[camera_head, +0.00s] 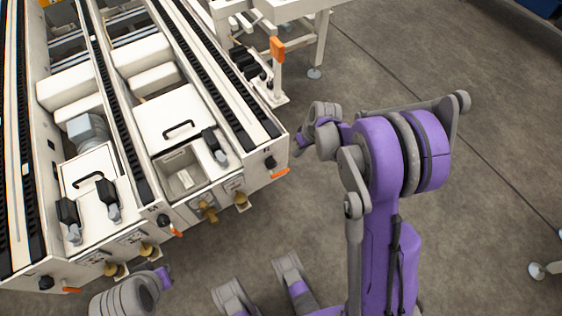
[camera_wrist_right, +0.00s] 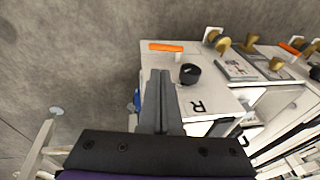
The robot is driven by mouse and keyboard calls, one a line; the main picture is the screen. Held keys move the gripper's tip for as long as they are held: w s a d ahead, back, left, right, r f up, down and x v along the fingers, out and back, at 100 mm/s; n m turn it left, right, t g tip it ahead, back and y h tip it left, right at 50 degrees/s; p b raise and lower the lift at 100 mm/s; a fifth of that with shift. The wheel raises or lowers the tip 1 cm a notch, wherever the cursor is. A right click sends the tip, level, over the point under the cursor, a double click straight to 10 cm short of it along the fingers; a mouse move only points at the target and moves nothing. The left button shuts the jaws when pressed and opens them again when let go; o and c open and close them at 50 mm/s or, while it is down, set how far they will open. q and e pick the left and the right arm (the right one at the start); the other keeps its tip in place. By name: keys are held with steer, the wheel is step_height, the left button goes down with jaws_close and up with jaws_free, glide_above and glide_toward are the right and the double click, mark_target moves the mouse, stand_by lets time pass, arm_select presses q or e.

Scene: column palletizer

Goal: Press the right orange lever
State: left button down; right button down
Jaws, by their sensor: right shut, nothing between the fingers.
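The right orange lever (camera_head: 280,173) sticks out low on the near end of the white conveyor machine, at its right corner. It also shows in the right wrist view (camera_wrist_right: 165,47), just beyond the fingertips. My right gripper (camera_head: 299,148) is beside that corner, its fingers pointing down and left toward the machine. In the right wrist view my right gripper (camera_wrist_right: 160,73) is shut and empty, with a visible gap in the picture between its tips and the lever. My left gripper does not show.
A black knob (camera_wrist_right: 190,73) sits close to the right fingers. Other orange levers (camera_head: 177,232) and brass knobs (camera_head: 208,212) line the machine's end.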

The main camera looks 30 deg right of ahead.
mark_target(285, 170)
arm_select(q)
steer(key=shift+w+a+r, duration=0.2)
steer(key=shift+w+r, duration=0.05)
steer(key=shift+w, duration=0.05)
arm_select(e)
steer(key=shift+w+d+f, duration=0.3)
steer(key=shift+w+f, duration=0.2)
